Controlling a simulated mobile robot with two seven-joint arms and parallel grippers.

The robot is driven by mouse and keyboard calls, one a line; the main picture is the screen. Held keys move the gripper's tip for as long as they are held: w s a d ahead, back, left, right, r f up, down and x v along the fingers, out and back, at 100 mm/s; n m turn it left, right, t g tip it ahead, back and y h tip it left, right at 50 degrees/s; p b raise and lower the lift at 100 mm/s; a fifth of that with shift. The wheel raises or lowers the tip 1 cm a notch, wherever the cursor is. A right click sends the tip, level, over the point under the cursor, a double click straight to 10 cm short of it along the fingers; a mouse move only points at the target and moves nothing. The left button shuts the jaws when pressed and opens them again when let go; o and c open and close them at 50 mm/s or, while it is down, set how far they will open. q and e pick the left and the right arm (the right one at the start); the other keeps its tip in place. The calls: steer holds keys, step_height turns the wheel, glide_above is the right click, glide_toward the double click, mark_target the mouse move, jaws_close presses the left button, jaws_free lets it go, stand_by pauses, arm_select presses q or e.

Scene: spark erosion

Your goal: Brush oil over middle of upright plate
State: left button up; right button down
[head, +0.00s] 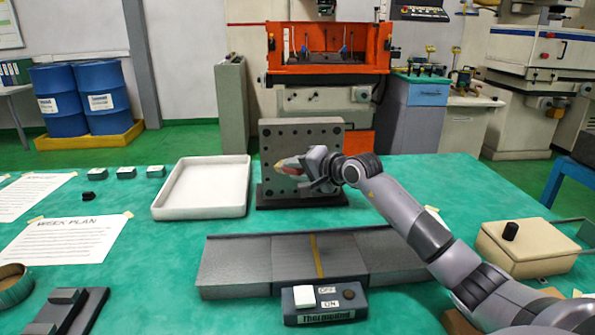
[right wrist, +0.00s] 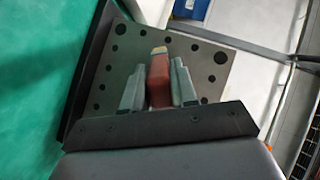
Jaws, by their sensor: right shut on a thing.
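The upright plate (head: 330,133) is a dark grey block with several round holes, standing on a dark base (head: 335,199) near the back of the green table. My right gripper (head: 300,166) is in front of the plate and hides part of its middle. It is shut on a red-handled brush (head: 288,163) whose pale tip points left. In the right wrist view, the brush (right wrist: 159,83) lies between the fingers (right wrist: 158,88), with its yellowish tip over the plate face (right wrist: 208,68). I cannot tell whether the tip touches the plate. My left gripper is not in view.
A white tray (head: 202,212) stands left of the plate. A grey slab (head: 235,262) and a switch box (head: 325,308) lie in front. A beige box (head: 525,250) is at the right. The table between plate and slab is clear.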

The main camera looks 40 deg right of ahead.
steer(key=shift+w+d, duration=0.1)
steer(key=shift+w, duration=0.05)
steer(key=shift+s+d+f+b, duration=0.1)
steer(key=shift+s+d+b, duration=0.35)
steer(key=shift+d+b, duration=0.15)
steer(key=s+d+b, duration=0.3)
steer(key=d+b, duration=0.1)
steer(key=d, duration=0.1)
steer(key=shift+s+d, duration=0.2)
steer(key=shift+d, duration=0.2)
